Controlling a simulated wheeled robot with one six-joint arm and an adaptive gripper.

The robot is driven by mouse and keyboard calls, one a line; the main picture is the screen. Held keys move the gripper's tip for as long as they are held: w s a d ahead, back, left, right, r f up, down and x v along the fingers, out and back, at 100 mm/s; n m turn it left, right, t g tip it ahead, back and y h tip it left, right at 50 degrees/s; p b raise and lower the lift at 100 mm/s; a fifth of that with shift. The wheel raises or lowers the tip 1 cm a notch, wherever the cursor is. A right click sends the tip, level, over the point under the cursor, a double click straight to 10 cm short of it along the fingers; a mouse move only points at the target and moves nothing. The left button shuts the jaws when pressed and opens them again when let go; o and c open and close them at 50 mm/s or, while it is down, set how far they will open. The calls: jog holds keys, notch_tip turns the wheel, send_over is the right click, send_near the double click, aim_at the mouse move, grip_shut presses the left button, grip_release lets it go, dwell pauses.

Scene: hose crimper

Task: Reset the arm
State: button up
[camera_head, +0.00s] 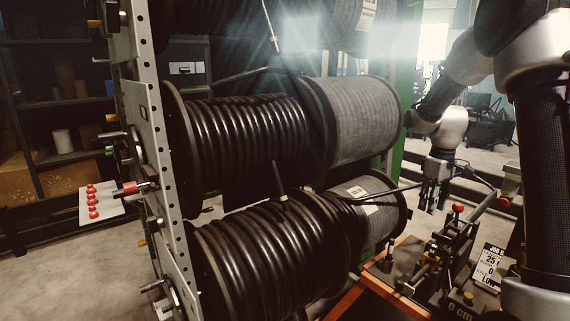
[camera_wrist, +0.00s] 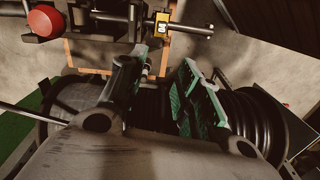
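My arm comes in from the upper right in the head view and bends down over the crimping bench. My gripper (camera_head: 432,196) hangs at its end, pointing down, just right of the hose reels. In the wrist view my gripper (camera_wrist: 167,68) has its two green-padded fingers apart. Nothing is visible between them, so it looks open and empty. The crimper machine (camera_head: 452,245), dark with a red knob, stands below and to the right of my gripper. Part of it also shows at the top of the wrist view.
A rack with black hose reels (camera_head: 250,145) fills the middle of the head view, close to my gripper. An orange-edged bench (camera_head: 385,296) stands at the lower right. A board with red knobs (camera_head: 96,203) sticks out at left. Open floor shows behind.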

jog(key=s+a+r+m+t, duration=0.1)
jog(key=s+r, duration=0.3)
jog(key=s, duration=0.6)
jog(key=s+a+r+m+t, duration=0.2)
jog(key=s+r, duration=0.3)
jog(key=s, duration=0.5)
jog(key=s+a+r+m+t, duration=0.1)
jog(key=s+a+r+m, duration=0.1)
jog(key=s, duration=0.8)
jog(key=shift+s+a+r+m+t, duration=0.15)
jog(key=shift+a+r+m+t, duration=0.2)
jog(key=shift+a+r, duration=0.7)
